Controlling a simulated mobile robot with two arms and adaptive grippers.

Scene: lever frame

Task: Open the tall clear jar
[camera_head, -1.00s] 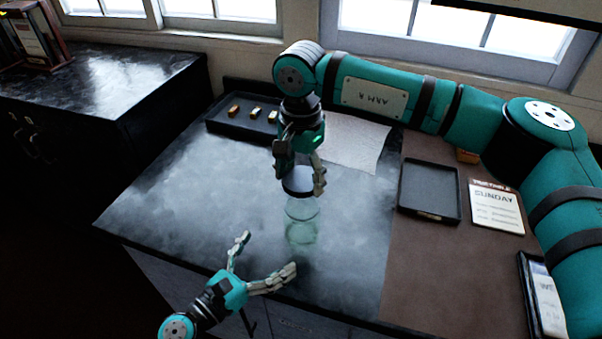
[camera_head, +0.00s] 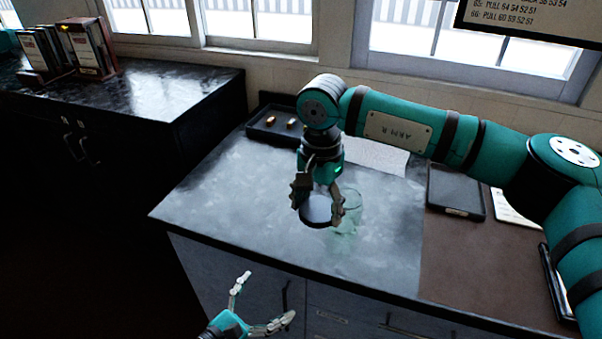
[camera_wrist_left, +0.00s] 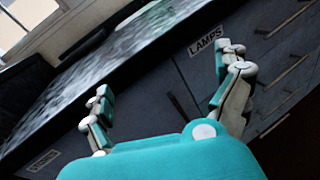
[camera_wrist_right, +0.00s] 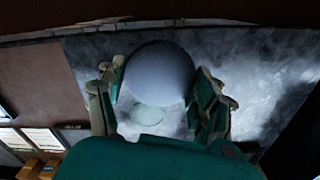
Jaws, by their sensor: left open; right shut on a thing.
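The tall clear jar (camera_head: 352,203) is pale green glass and stands on the dark counter, partly behind my right gripper. Its dark round lid (camera_head: 316,211) is between the fingers of my right gripper (camera_head: 317,205), which is shut on it. The lid is apart from the jar, held to its left and nearer the counter's front edge. The right wrist view shows the lid (camera_wrist_right: 160,72) large between the fingers, with the jar (camera_wrist_right: 147,114) partly hidden beyond it. My left gripper (camera_head: 268,296) is open and empty, in front of the counter.
A black tray (camera_head: 262,137) with small brass pieces is at the back left of the counter (camera_head: 215,190). Another dark tray (camera_head: 456,190) sits on the brown mat (camera_head: 450,260) at right. The counter left of the jar is clear. A drawer labelled LAMPS (camera_wrist_left: 205,41) faces my left gripper.

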